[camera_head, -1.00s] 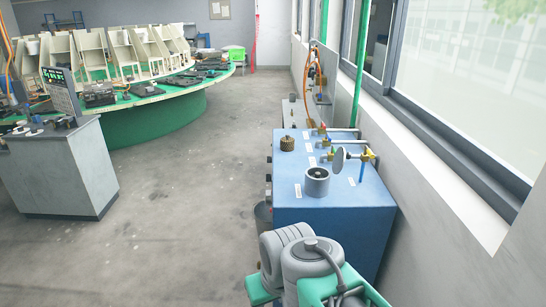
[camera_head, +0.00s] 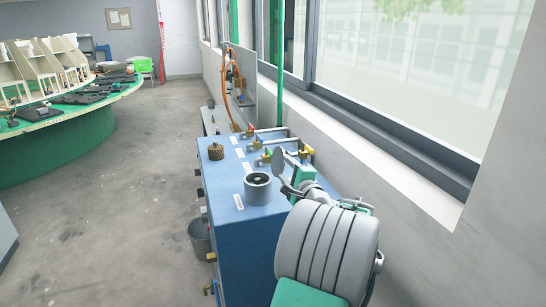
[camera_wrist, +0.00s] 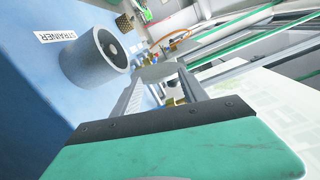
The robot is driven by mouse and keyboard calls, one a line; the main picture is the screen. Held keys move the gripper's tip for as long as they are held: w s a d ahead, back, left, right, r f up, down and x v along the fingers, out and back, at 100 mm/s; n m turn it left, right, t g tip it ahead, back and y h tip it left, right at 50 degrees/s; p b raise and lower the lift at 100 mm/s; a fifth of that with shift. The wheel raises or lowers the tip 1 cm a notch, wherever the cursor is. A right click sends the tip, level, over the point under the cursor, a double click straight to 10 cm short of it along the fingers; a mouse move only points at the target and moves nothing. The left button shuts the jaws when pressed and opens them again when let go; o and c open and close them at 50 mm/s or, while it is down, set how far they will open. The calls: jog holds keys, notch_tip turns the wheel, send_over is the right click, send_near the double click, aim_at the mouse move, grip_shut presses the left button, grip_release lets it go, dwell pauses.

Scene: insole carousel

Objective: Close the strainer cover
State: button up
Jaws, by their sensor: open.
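The strainer (camera_head: 258,190) is a grey open-topped cylinder on top of the blue cabinet. In the wrist view the strainer (camera_wrist: 88,62) lies left of my fingers, beside its label. The cover (camera_head: 278,159) is a grey round disc standing tilted up behind the strainer's right side, so the strainer is uncovered. My gripper (camera_head: 290,172) is close to the cover on its right. In the wrist view my gripper (camera_wrist: 160,82) has its fingers apart. A grey rounded piece shows at the fingertips; I cannot tell whether it is the cover or whether they touch.
The blue cabinet (camera_head: 236,236) stands along the window wall. A brown knurled knob (camera_head: 216,151) and coloured valves with pipes (camera_head: 268,150) are on its top. A bin (camera_head: 200,238) stands at its left side. The floor to the left is clear up to the green carousel (camera_head: 60,145).

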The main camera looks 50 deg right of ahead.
jog(key=s+d+m+h, duration=0.1)
jog(key=s+d, duration=0.2)
jog(key=d, duration=0.1)
jog(key=w, duration=0.2)
jog(key=w+d+p, duration=0.1)
jog(key=w, duration=0.1)
jog(key=w+d+r, duration=0.1)
jog(key=w, duration=0.2)
jog(key=shift+d+p, duration=0.15)
jog(key=shift+p, duration=0.25)
jog(key=shift+w+d, duration=0.3)
jog(key=shift+w, duration=0.15)
jog(key=shift+c, duration=0.6)
grip_shut()
jog(key=shift+f, duration=0.1)
